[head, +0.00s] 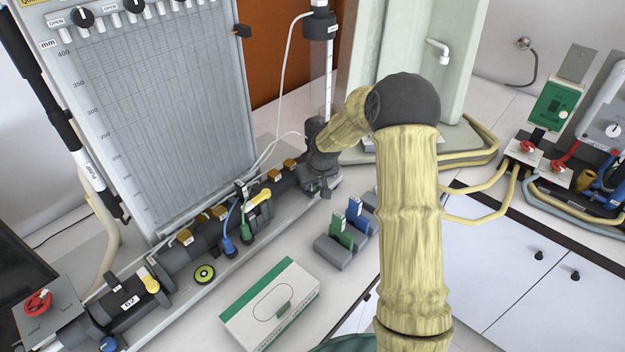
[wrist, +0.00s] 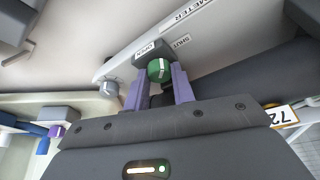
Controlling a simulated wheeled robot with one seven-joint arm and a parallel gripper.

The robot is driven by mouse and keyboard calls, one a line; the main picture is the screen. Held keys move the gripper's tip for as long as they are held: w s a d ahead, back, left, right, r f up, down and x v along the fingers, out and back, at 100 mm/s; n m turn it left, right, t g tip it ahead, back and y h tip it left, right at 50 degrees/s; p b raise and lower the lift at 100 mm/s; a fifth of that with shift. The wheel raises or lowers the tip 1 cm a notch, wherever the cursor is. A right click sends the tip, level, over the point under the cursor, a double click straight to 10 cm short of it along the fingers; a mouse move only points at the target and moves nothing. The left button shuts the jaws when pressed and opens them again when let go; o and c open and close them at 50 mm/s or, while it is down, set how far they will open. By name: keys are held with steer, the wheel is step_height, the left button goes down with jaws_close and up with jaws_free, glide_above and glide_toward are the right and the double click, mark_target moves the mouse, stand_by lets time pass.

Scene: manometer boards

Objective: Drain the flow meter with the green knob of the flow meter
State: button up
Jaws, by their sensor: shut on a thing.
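In the wrist view, the round green knob (wrist: 159,70) sits between the two purple fingers of my gripper (wrist: 158,84). The fingers are shut on its sides. A white line marks its face, and OPEN and SHUT labels sit close by. A board edge labelled METER (wrist: 186,14) runs above it. In the head view, my gripper (head: 318,188) is at the base of the flow meter, whose clear upright tube (head: 328,85) rises behind it. The knob is hidden there by my arm and gripper.
The ruled manometer board (head: 165,110) stands at left, with dark pipework (head: 210,235) and coloured valves along its foot. A white and green box (head: 270,305) and a grey block with green and blue pieces (head: 343,247) lie on the bench in front.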

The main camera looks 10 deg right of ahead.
steer(key=n+p, duration=0.1)
steer(key=n+y+p, duration=0.1)
steer(key=n+p, duration=0.2)
steer(key=shift+w+d+r+n+g+y+p, duration=0.1)
steer(key=shift+d+r+n+g+y+p, duration=0.1)
steer(key=shift+r+n+g+y+p, duration=0.15)
steer(key=shift+w+f+n+g+y+p, duration=0.15)
steer(key=shift+n+g+y+p, duration=0.2)
steer(key=shift+n, duration=0.8)
steer(key=shift+s+f+n+g+y+p, duration=0.1)
steer(key=shift+n+g+y+p, duration=0.25)
steer(key=shift+n, duration=0.75)
steer(key=shift+w, duration=0.1)
